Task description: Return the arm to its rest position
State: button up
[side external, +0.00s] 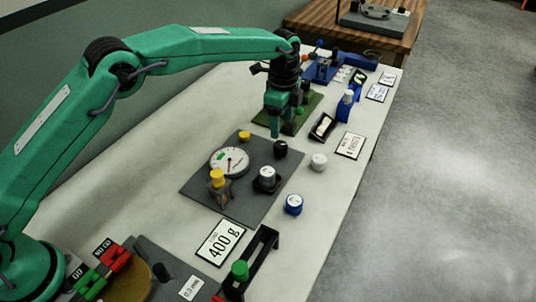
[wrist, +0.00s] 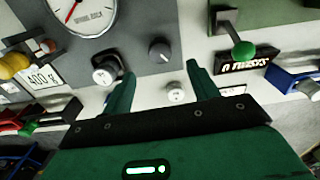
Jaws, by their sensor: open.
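My green arm stretches from its base at the lower left out over the white bench. My gripper (side external: 275,122) points down near the far edge of the grey gauge panel, above the bench. In the wrist view my gripper (wrist: 160,80) shows two green fingers spread apart with nothing between them. A white knob (wrist: 175,92) lies beyond the gap between the fingers; it also shows in the side view (side external: 319,161). No marked rest place shows in either view.
The grey panel (side external: 210,192) carries a round dial (side external: 230,162), yellow knobs and black knobs. A green plate (side external: 312,103) and blue fixtures (side external: 347,103) stand farther back. The bench's left strip is bare.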

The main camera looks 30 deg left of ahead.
jog(key=shift+s+a+r, duration=0.1)
jog(key=shift+a+r, duration=0.15)
jog(key=shift+r, duration=0.3)
jog(key=s+a+r+n+t, duration=0.1)
jog(key=s+a+r+n, duration=0.3)
jog(key=s+a+r, duration=0.3)
jog(key=s+a+r+n+t, duration=0.2)
jog(key=s+a+r+n, duration=0.3)
jog(key=r, duration=0.5)
jog(key=s+a+f+n+t, duration=0.1)
jog(key=s+a+n, duration=0.3)
jog(key=s, duration=0.8)
jog(key=s+a+f+n+t, duration=0.1)
jog(key=s+a+n, duration=0.3)
jog(key=s, duration=0.8)
jog(key=shift+a+f+n+t, duration=0.3)
jog(key=shift+a+f, duration=0.3)
jog(key=shift+a, duration=0.4)
jog(key=shift+c, duration=0.5)
